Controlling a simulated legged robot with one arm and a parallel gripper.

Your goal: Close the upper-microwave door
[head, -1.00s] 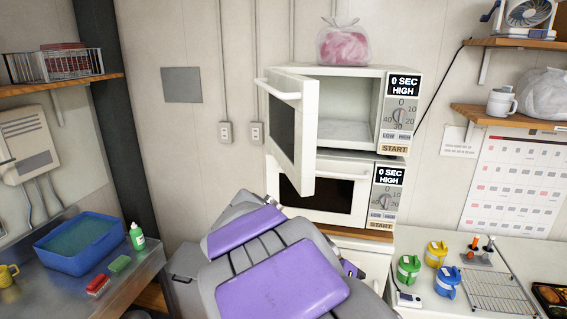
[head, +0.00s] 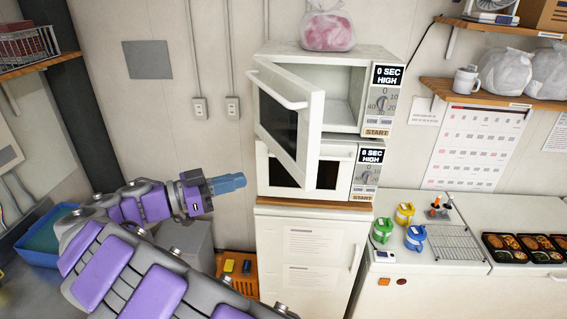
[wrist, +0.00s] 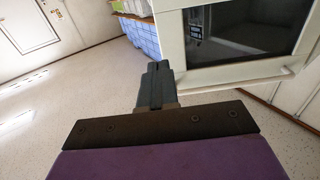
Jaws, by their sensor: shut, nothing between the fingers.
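The upper microwave (head: 385,105) is white, with a "0 SEC HIGH" display. Its door (head: 316,125) stands open, swung out from the left side, with a dark window and a white handle (head: 277,88) near the top. The cavity inside looks empty. My gripper (head: 240,182) is shut and empty, left of the door and at about the height of its lower edge, apart from it in the head view. In the wrist view, my gripper (wrist: 157,75) points toward the left edge of a white-framed panel with a dark window (wrist: 240,32); whether it touches is unclear.
The lower microwave (head: 367,180) is directly below, partly hidden by the open door. A bag with pink contents (head: 328,28) sits on top. A white cabinet (head: 305,255) supports both. A counter with colored jugs (head: 405,213) is at the right. An orange crate (head: 240,275) is on the floor.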

